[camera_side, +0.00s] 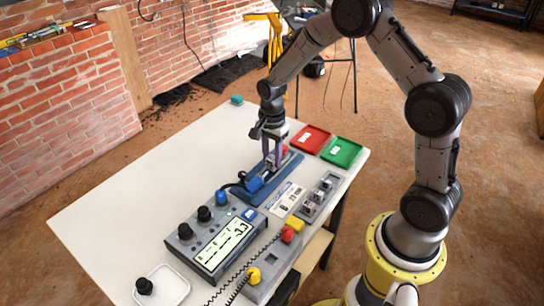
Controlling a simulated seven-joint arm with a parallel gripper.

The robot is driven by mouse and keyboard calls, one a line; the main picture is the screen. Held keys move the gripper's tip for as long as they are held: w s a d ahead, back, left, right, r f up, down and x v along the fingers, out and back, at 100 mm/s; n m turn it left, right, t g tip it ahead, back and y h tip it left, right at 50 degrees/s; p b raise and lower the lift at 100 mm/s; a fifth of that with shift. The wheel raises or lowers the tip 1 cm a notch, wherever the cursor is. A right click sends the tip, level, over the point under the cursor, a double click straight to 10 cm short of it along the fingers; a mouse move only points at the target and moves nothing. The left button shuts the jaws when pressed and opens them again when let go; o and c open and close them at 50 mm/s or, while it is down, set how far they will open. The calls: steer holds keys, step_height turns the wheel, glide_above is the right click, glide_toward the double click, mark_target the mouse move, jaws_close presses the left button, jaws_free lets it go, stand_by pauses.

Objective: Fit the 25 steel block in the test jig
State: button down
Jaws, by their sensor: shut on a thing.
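My gripper (271,160) points down over the far part of the blue test jig (240,196) on the white table. Its fingers are shut on a small grey steel block (270,167), mostly hidden between them. From this view I cannot tell whether the block touches the jig. A blue cylinder (255,184) lies along the jig, nearer the camera than my fingers. Several more steel blocks stand in a grey rack (312,205) to the right of the jig. A white printed card (288,197) lies between jig and rack.
A red tray (310,138) and a green tray (341,152) stand at the right edge. A grey meter box (216,248) with knobs and a display is in front. A button box (272,262) and white dish (162,289) are nearer. The table's left is clear.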

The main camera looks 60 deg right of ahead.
steer(key=shift+f, duration=0.45)
stand_by(1.1)
steer(key=shift+c, duration=2.2)
jaws_free()
steer(key=c, duration=0.3)
steer(key=shift+r, duration=3.5)
